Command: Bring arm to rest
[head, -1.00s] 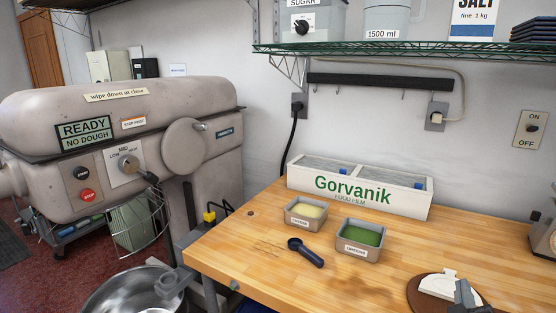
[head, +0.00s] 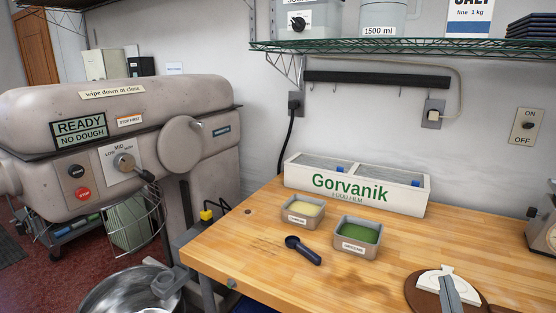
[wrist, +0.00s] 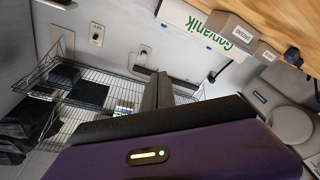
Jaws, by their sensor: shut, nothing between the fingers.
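My gripper (head: 448,279) shows at the bottom right of the head view as two grey fingers. They stand together, with nothing between them. In the picture they overlap a round brown board (head: 418,292) and a white flat tool (head: 430,282) on the wooden worktop; I cannot tell how far above these they are. In the wrist view the fingers (wrist: 163,84) are also together and empty, pointing toward the wall. The rest of my arm is out of the head view.
The worktop (head: 230,254) bears the Gorvanik film box (head: 415,196), a yellow-filled tub (head: 303,210), a green-filled tub (head: 357,236) and a dark scoop (head: 303,250). A wire shelf (head: 400,48) hangs above. The mixer (head: 120,120) and its bowl (head: 120,295) stand left.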

